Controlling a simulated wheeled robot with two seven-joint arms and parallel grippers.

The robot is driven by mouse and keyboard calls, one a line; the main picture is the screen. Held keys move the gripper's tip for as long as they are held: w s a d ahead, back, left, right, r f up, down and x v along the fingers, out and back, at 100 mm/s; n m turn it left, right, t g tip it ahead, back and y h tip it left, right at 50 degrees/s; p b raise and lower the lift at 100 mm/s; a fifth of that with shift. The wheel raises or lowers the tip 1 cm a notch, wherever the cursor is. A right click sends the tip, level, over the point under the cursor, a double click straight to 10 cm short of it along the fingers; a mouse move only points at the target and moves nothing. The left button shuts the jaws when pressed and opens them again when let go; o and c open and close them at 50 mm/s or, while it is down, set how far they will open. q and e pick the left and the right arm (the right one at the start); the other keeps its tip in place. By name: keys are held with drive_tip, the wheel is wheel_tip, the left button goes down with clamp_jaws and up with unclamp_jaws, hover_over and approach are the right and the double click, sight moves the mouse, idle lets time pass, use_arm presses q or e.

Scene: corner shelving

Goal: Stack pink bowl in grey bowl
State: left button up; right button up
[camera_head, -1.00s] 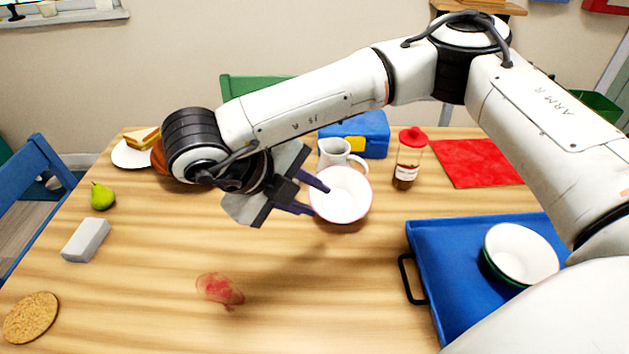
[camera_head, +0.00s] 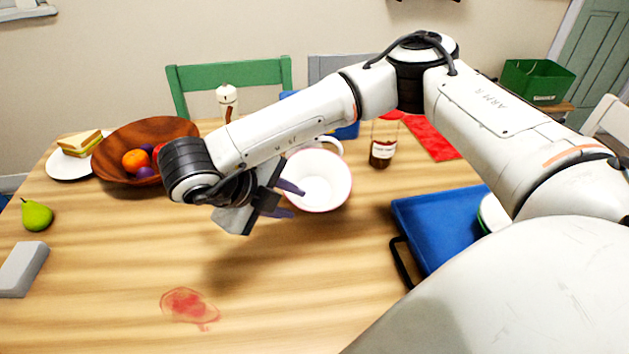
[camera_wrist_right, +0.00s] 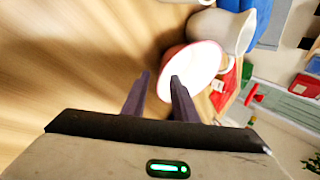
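The pink bowl (camera_head: 325,183), white inside with a pink rim, sits upright on the table near its middle. My right gripper (camera_head: 297,203) is at the bowl's left side with its fingers apart. One fingertip overlaps the inside of the bowl and the other is outside the near-left rim. In the right wrist view the bowl (camera_wrist_right: 200,62) has its edge between the two fingertips (camera_wrist_right: 160,76), with a gap showing. A white bowl with a green outside (camera_head: 491,213) on the blue tray is mostly hidden by my arm. No bowl looks clearly grey. My left gripper is not in view.
The blue tray (camera_head: 425,222) with a black handle is at the right. A jar (camera_head: 383,150) and a white jug (camera_head: 330,143) stand behind the pink bowl. A fruit bowl (camera_head: 118,175), a pear (camera_head: 37,215) and a grey block (camera_head: 22,268) are at the left. A red stain (camera_head: 188,306) marks the front.

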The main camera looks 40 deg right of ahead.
sight(300, 205)
drive_tip(key=x, duration=0.3)
drive_tip(key=shift+d+f, duration=0.2)
drive_tip(key=shift+f, duration=0.05)
clamp_jaws()
